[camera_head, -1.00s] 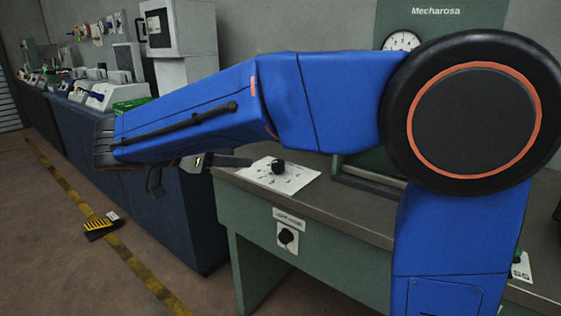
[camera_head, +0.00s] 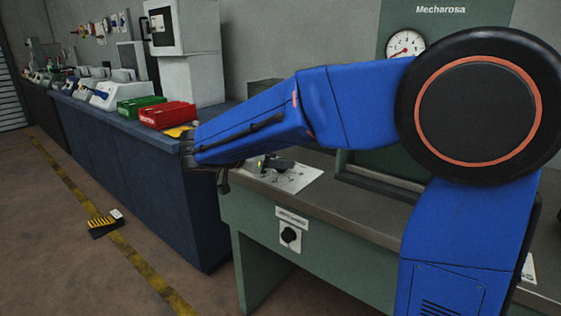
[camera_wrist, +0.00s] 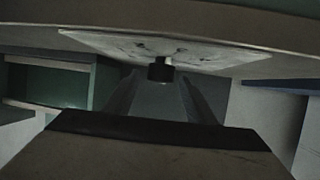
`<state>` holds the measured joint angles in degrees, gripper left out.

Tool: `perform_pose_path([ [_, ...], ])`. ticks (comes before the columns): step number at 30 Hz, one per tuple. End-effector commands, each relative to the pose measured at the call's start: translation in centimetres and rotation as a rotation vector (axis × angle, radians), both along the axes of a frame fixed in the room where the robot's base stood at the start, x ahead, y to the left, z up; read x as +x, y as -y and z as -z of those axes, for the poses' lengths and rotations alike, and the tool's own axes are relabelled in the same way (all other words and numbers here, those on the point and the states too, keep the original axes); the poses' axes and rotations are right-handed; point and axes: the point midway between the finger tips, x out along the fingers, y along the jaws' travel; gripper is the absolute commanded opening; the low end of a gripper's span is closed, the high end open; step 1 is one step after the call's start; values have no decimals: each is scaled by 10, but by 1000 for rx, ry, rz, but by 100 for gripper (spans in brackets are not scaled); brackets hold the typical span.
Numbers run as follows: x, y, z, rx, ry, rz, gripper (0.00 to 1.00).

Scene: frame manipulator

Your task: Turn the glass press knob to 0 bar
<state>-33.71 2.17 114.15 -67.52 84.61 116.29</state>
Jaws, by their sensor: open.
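A black round knob (camera_wrist: 160,72) stands on a white sheet-like panel (camera_head: 296,178) on the green bench top. In the wrist view it shows between the tips of my gripper (camera_wrist: 160,80), and the panel (camera_wrist: 105,43) shows behind it. My gripper is open; I cannot tell whether either finger touches the knob. In the head view my gripper (camera_head: 272,165) is low over the panel and hides the knob. A second black knob (camera_head: 290,236) is on the bench front under a small label too small to read. A round gauge (camera_head: 405,44) with a red needle is partly cut off by my arm.
The green bench (camera_head: 350,268) runs along the right. A blue counter (camera_head: 160,190) at the left bears a red bin (camera_head: 168,115) and a green bin (camera_head: 140,105). A dark object with yellow stripes (camera_head: 105,224) lies on the floor. The floor before the bench is otherwise open.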

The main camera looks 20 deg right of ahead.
Motion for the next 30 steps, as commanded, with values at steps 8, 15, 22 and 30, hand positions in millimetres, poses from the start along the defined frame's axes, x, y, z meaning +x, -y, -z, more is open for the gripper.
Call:
perform_pose_path([
  [8, 7, 14, 6, -1, 0, 0, 50],
  [15, 7, 14, 7, 0, 0, -1, 50],
  [22, 7, 14, 7, 0, 0, -1, 9],
  [30, 7, 14, 6, 0, 0, -25, 9],
])
